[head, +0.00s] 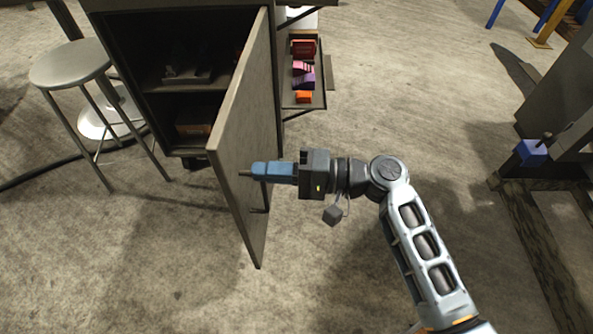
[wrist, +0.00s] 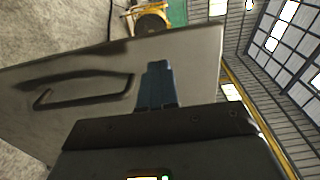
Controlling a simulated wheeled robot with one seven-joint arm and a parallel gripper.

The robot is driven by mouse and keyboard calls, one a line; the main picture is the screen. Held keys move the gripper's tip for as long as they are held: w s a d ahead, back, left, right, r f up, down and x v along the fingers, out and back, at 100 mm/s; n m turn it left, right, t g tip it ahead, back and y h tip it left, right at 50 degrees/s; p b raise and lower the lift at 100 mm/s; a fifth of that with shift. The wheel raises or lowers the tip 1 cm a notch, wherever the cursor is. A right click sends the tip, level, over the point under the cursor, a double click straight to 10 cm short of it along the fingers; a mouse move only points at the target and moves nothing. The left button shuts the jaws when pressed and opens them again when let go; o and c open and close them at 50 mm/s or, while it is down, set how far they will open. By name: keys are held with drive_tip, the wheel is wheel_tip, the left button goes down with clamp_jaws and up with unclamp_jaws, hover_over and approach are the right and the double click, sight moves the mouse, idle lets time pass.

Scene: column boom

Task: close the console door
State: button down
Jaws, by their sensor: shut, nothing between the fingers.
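The console door (head: 240,125) stands wide open, swung out toward me from the right side of the dark console cabinet (head: 122,50). Its outer face fills much of the wrist view (wrist: 60,75), with a dark bar handle (wrist: 85,88) on it. My gripper (head: 246,173) is shut and empty, its blue fingers at the door's outer side, right of it in the head view. In the wrist view the fingers (wrist: 155,70) overlap the door face, beside the handle. I cannot tell whether the fingertips touch the door.
Inside the cabinet, a brown box (head: 194,122) sits on the lower shelf. A tray (head: 303,98) with red, pink, purple and orange items is at the cabinet's right side. A metal stool (head: 70,64) stands at the left. Floor in front is clear.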

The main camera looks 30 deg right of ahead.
sight(231, 170)
drive_tip(key=shift+x, duration=1.75)
